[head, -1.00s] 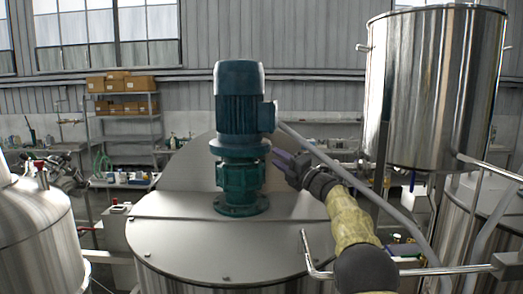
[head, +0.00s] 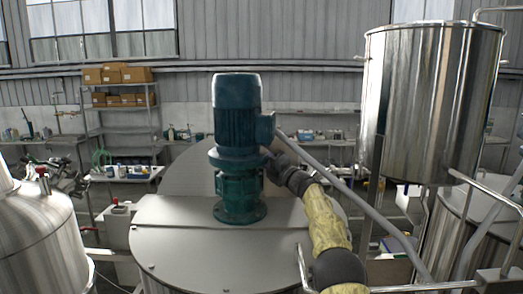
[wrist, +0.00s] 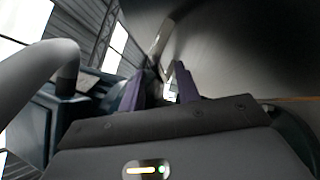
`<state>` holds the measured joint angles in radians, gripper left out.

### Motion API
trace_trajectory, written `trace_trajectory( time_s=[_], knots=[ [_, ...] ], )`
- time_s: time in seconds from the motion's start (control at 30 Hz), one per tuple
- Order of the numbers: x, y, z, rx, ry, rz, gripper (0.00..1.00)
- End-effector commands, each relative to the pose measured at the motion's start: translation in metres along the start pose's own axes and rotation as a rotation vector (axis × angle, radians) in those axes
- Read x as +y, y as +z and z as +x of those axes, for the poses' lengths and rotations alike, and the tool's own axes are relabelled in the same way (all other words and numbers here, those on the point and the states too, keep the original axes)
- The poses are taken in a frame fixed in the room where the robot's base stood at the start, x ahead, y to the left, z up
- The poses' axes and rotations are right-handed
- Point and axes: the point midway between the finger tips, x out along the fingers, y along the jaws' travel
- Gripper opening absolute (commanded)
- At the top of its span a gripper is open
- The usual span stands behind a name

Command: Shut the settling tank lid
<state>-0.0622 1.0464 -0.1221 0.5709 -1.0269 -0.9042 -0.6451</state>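The settling tank (head: 180,245) has a flat steel top, with a teal motor (head: 238,110) standing on it. Behind the motor, a dark grey half-round lid (head: 188,165) stands tilted up from the straight edge of the front plate. My gripper (wrist: 160,75) reaches in from the right; the motor hides its fingers in the head view. In the wrist view its purple fingers are apart, with a gap between them. A pale bar (wrist: 160,40) shows beyond the tips; I cannot tell whether it touches them. A dark curved surface (wrist: 240,50) fills the upper right.
A grey pipe (head: 350,190) slopes past my arm on the right. A tall steel tank (head: 430,105) stands at the right, and a domed tank (head: 40,240) at the left. Metal railings (head: 490,190) are near my arm. Shelves with boxes (head: 118,73) stand behind.

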Motion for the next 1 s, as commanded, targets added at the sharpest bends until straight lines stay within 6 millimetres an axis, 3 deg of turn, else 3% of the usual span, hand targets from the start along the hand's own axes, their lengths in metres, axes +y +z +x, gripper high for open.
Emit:
trace_trajectory(
  time_s=[0.4, 0.6, 1.0],
  knots=[
    [-0.0002, -0.0006, 0.0053, 0.000, 0.001, 0.000, 0.33],
    [-0.0001, -0.0005, 0.0052, 0.000, 0.001, 0.000, 0.00],
    [-0.0008, -0.0040, 0.0022, 0.001, 0.001, -0.001, 0.00]
  ],
)
